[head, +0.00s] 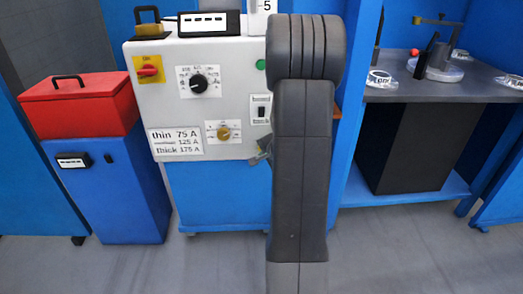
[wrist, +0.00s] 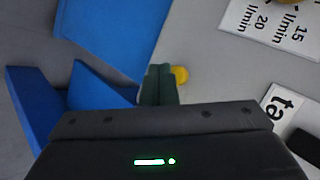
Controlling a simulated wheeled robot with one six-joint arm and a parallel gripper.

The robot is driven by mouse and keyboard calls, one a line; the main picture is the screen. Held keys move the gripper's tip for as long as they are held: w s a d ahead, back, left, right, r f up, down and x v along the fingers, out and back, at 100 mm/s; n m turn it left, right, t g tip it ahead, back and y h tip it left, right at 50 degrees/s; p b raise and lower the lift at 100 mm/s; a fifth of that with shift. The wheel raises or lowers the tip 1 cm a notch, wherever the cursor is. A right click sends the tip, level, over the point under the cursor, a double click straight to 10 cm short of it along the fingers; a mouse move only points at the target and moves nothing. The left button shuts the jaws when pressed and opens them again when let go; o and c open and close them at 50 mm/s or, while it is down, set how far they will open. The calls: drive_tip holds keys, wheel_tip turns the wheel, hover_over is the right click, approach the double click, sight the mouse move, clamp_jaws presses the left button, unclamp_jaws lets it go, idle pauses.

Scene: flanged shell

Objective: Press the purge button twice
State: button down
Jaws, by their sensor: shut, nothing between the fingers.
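My gripper (wrist: 159,70) is shut and empty, its dark fingertips together in the wrist view. A round yellow button (wrist: 181,75) shows right beside the fingertips, on the edge of a light grey panel; it may be the purge button, but no label naming it can be read. I cannot tell whether the fingers touch it. In the head view my own arm covers the right part of the grey machine panel (head: 236,80), and that yellow button does not show clearly there. Most of my gripper is hidden there too.
The panel has a red switch (head: 148,71), a black dial (head: 199,83), a brass-coloured knob (head: 223,133) and a black rocker switch (head: 261,112). A red box (head: 80,105) sits on a blue cabinet (head: 115,195) at left. A grey workbench (head: 430,90) stands at right. The floor in front is clear.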

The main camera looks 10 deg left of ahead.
drive_tip(key=shift+w, duration=0.1)
idle(0.4)
drive_tip(key=shift+w+a, duration=0.1)
drive_tip(key=shift+w, duration=0.2)
drive_tip(key=shift+w+a, duration=0.15)
drive_tip(key=shift+w, duration=0.35)
idle(0.7)
drive_tip(key=shift+s, duration=0.15)
drive_tip(key=shift+s+d+b, duration=0.25)
drive_tip(key=shift+s+b, duration=0.2)
drive_tip(key=shift+s, duration=0.3)
drive_tip(key=shift+s, duration=0.1)
drive_tip(key=s+b, duration=0.1)
drive_tip(key=s, duration=0.1)
drive_tip(key=s+d+b, duration=0.1)
drive_tip(key=s, duration=0.1)
drive_tip(key=shift+s+d+b, duration=0.2)
drive_tip(key=shift+s+b, duration=0.1)
